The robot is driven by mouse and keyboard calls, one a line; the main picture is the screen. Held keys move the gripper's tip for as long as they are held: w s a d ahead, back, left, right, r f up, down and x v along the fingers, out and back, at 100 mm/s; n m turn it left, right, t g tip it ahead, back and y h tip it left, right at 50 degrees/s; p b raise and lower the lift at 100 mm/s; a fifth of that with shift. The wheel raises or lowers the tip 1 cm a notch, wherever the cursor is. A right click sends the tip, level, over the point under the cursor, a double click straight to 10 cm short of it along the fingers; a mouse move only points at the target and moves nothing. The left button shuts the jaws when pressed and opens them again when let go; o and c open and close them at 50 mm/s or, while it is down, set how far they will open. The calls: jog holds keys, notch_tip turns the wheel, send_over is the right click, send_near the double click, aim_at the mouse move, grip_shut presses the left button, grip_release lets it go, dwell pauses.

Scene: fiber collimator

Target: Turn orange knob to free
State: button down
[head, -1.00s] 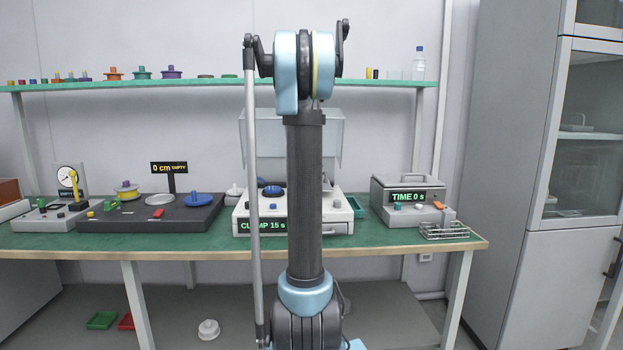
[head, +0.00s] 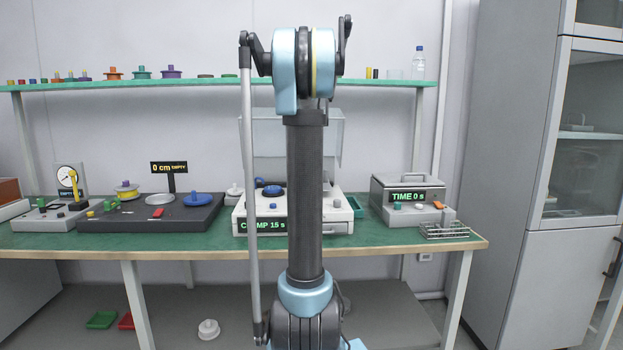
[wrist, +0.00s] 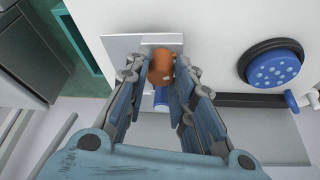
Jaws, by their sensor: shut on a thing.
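The orange knob (wrist: 162,66) shows in the wrist view at the upper middle, on a grey plate (wrist: 122,46) of the white machine. My gripper (wrist: 160,78) is shut on the knob, with one finger on each side of it. A blue cylindrical part (wrist: 161,99) lies just below the knob, between the fingers. In the head view my arm hides the knob and my gripper. The white machine (head: 337,227) stands behind my arm with a green display reading "CLAMP 15 s" (head: 264,226), partly covered.
A blue round dial (wrist: 274,68) sits right of the knob in the wrist view. A grey box with a "TIME 0 s" display (head: 408,196) stands right on the green table (head: 400,238). A dark platform (head: 185,218) with spools stands left. A wire rack (head: 445,231) is near the right edge.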

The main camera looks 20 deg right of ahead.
jog(key=shift+d+n+t+y, duration=0.1)
jog(key=shift+n+t+y, duration=0.35)
jog(key=shift+n, duration=1.15)
jog(key=shift+y, duration=0.25)
jog(key=c, duration=1.4)
grip_release()
jog(key=shift+o, duration=0.2)
jog(key=v, duration=1.2)
jog(key=shift+w, duration=0.1)
